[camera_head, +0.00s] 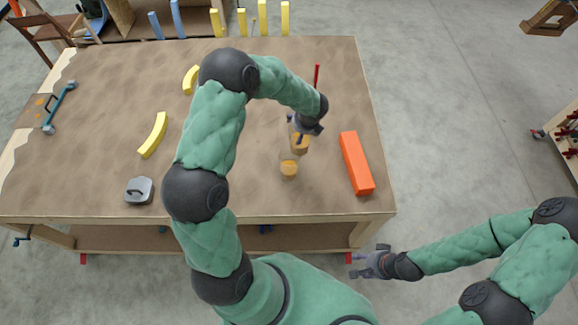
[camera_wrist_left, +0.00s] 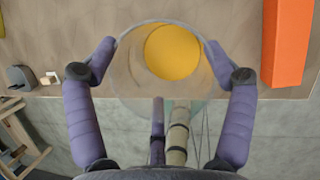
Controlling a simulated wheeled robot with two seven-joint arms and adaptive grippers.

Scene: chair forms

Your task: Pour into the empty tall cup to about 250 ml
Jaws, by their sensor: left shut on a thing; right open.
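My left gripper (camera_head: 303,132) is over the right part of the table, shut on a clear cup. In the left wrist view its two fingers (camera_wrist_left: 160,55) clasp the cup's sides, and the clear rim (camera_wrist_left: 125,38) shows between them. Orange-yellow contents (camera_wrist_left: 172,52) show inside the rim's outline. In the head view an orange patch (camera_head: 300,145) shows just below the gripper. A second orange patch (camera_head: 289,168) lies nearer the table's front; its clear walls are too faint to make out. I cannot tell which cup is the tall one. My right gripper (camera_head: 372,263) is open and empty off the table's front edge.
An orange block (camera_head: 356,163) lies on the wooden table (camera_head: 100,110), right of the cups. A thin red rod (camera_head: 317,76) is behind my left gripper. Yellow curved pieces (camera_head: 153,135), a grey weight (camera_head: 139,190) and a blue clamp (camera_head: 61,106) are at the left.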

